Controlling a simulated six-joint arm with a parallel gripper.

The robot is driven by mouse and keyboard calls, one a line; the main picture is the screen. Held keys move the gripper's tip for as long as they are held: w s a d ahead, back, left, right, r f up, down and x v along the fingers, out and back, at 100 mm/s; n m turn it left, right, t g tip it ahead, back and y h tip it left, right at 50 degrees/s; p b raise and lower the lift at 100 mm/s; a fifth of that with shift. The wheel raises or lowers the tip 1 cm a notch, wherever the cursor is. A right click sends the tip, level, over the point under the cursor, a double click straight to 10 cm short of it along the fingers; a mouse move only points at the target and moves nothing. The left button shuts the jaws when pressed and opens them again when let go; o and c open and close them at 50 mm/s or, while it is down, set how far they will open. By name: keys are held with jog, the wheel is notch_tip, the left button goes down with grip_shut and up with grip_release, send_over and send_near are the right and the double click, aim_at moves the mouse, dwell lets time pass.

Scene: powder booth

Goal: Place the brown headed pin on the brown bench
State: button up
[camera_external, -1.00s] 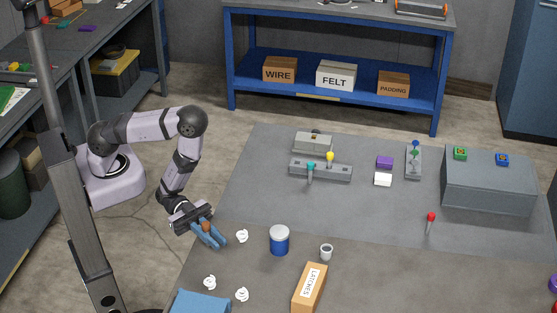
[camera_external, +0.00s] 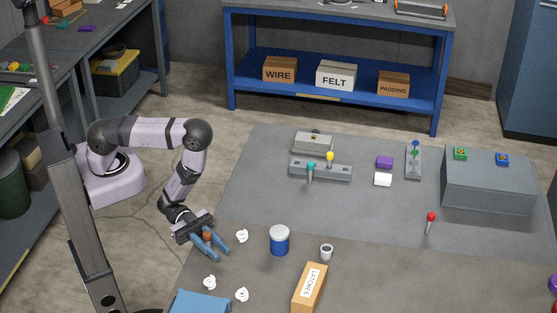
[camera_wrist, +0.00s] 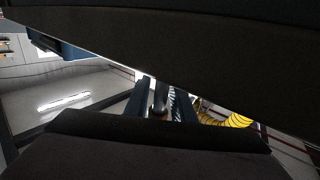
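The brown headed pin shows its brown head (camera_external: 207,237) between the two blue fingers of my gripper (camera_external: 217,251) in the external view. The fingers look spread, with a gap around the pin. In the wrist view the pin's grey shaft and brownish head (camera_wrist: 160,111) lie between the dark fingers, with a narrow gap beside the shaft. My gripper is low, at the left edge of the grey-brown bench (camera_external: 410,285). The pin's lower end is hidden, so I cannot tell whether it touches the bench.
White hooks (camera_external: 242,236), a blue jar (camera_external: 279,240), a small cup (camera_external: 326,252) and a LATCHES box (camera_external: 309,290) stand right of my gripper. A blue box (camera_external: 200,302) is in front. A red headed pin (camera_external: 430,222) stands farther right on clear surface.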

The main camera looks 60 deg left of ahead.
aim_at(208, 241)
jog(key=shift+o, duration=0.2)
jog(key=a, duration=0.4)
jog(key=shift+s+f, duration=0.1)
jog(key=shift+s, duration=0.15)
jog(key=shift+s+a+b, duration=0.15)
jog(key=shift+s+a, duration=0.05)
jog(key=shift+a, duration=0.6)
jog(key=shift+s+a+b, duration=0.15)
jog(key=shift+a, duration=0.65)
jog(key=shift+o, duration=0.6)
jog(key=shift+w+a+f, duration=0.1)
jog(key=shift+a+f, duration=0.05)
jog(key=shift+a, duration=0.35)
jog(key=a, duration=0.1)
jog(key=a+b, duration=0.1)
jog(key=a, duration=0.1)
jog(key=s+a+b, duration=0.1)
jog(key=a, duration=0.1)
jog(key=shift+a+r, duration=0.2)
jog(key=shift+r, duration=0.2)
jog(key=shift+d, duration=0.1)
